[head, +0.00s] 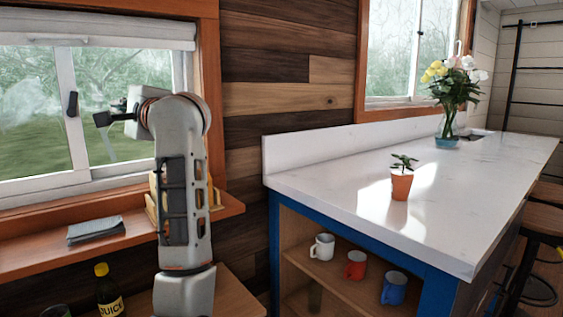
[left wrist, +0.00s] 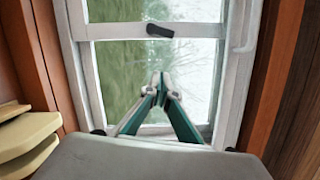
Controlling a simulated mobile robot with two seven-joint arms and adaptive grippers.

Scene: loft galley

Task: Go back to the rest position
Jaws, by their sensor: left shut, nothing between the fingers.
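My left arm rises in the head view in front of the window, and its left gripper (head: 103,119) points left, level with the lower window panes. In the left wrist view the two fingertips of the left gripper (left wrist: 160,79) meet with nothing between them. The window frame (left wrist: 82,80) is behind the fingers; I cannot tell how far away it is. My right gripper is in neither view.
A wooden sill (head: 60,251) carries a folded grey cloth (head: 95,229). A juice bottle (head: 108,290) stands below. A white counter (head: 345,190) on the right holds a potted plant (head: 401,185) and a flower vase (head: 447,125). Mugs (head: 355,265) sit on the shelf underneath.

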